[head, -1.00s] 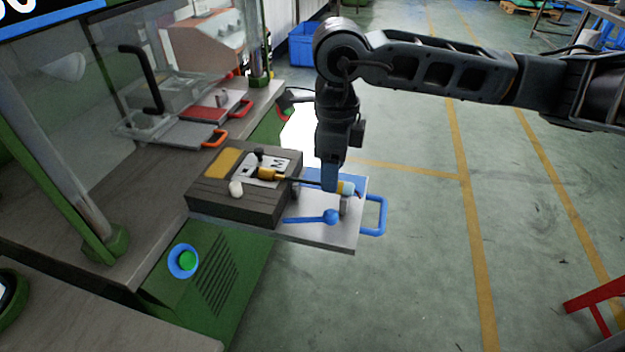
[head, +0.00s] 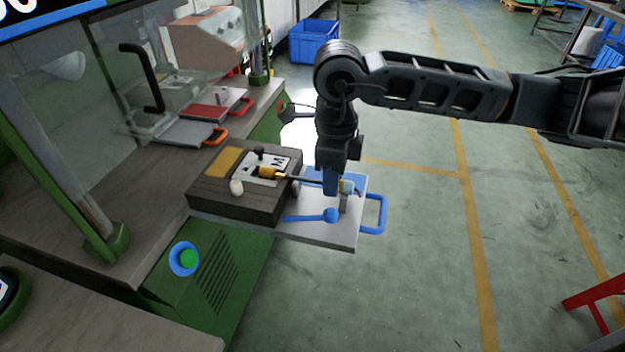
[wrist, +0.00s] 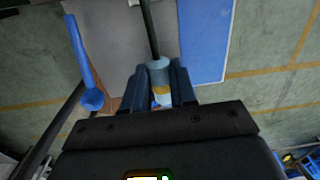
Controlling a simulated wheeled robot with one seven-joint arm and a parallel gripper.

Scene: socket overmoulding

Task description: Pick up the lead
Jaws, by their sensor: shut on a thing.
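The lead runs as a dark cable (head: 303,180) from a brass-coloured end (head: 269,172) over the mould block to a pale blue connector (head: 347,187) above the tray's right side. In the wrist view the cable (wrist: 149,28) runs up and away from the connector (wrist: 159,72), which has an orange band. My gripper (head: 331,192) points down over the tray at the connector end. In the wrist view its fingers (wrist: 160,92) are shut on the connector, one on each side. The fingers hide part of the connector.
The dark mould block (head: 235,203) stands on a pale sliding tray (head: 330,238) with a blue handle (head: 376,214). A blue lever with a ball end (head: 330,215) lies in front of my gripper. A green button (head: 188,258) is at lower left.

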